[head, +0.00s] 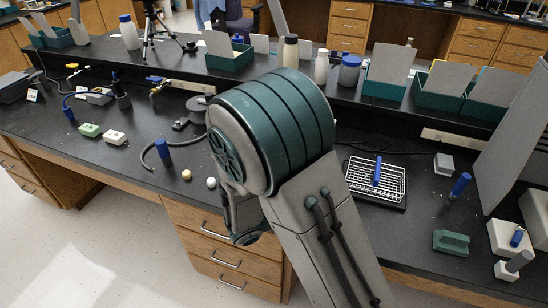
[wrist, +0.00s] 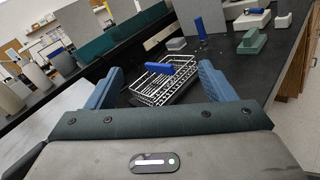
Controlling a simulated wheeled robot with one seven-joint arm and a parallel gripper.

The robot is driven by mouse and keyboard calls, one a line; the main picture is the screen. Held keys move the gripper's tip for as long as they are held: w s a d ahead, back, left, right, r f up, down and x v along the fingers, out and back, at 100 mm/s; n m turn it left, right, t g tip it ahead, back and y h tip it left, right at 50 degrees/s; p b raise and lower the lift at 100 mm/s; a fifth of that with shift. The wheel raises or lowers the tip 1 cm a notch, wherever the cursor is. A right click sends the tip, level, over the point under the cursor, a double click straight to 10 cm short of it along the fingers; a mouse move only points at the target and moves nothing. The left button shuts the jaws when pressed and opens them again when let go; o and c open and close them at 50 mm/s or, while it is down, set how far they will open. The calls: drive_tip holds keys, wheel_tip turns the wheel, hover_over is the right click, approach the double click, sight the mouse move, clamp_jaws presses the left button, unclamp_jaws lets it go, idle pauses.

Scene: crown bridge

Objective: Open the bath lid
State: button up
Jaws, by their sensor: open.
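A white wire rack (head: 362,183) with an upright blue handle (head: 377,170) sits on a low black base (head: 375,202) on the right part of the bench. I take this to be the bath and its lid; I cannot tell the lid apart from the rack. In the wrist view the rack (wrist: 150,91) and blue handle (wrist: 158,68) show ahead, between the blue fingers of my gripper (wrist: 161,70). The fingers are spread wide and hold nothing; the rack looks beyond them. In the head view my arm hides most of my gripper.
A green block (head: 451,242), a grey box (head: 444,164), a blue-handled item (head: 460,186) and white devices (head: 511,237) stand right of the rack. Bottles (head: 321,67) and teal bins (head: 384,88) line the raised shelf behind. The bench front edge (head: 420,276) is near.

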drive_tip(key=w+a+f+n+t+y, duration=0.1)
drive_tip(key=a+f+n+t+y, duration=0.1)
drive_tip(key=a+n+t+y, duration=0.1)
drive_tip(key=a+f+n+t+y+b, duration=0.1)
drive_tip(key=a+f+n+t+y, duration=0.1)
drive_tip(key=a+n+t, duration=0.3)
drive_tip(key=w+a+f+n+t+y+b, duration=0.1)
drive_tip(key=a+f+n+t+y, duration=0.1)
drive_tip(key=a, duration=0.6)
drive_tip(key=shift+w+a+f+n+t+y, duration=0.1)
drive_tip(key=shift+w+f+n+t+y, duration=0.05)
drive_tip(key=shift+n+t+y, duration=0.4)
drive_tip(key=shift+w+f+n+t+y, duration=0.15)
drive_tip(key=shift+n+t+y, duration=0.2)
drive_tip(key=shift+n+t, duration=0.35)
drive_tip(key=p+x, duration=0.1)
drive_tip(key=x, duration=1.2)
drive_tip(key=shift+w+r, duration=0.3)
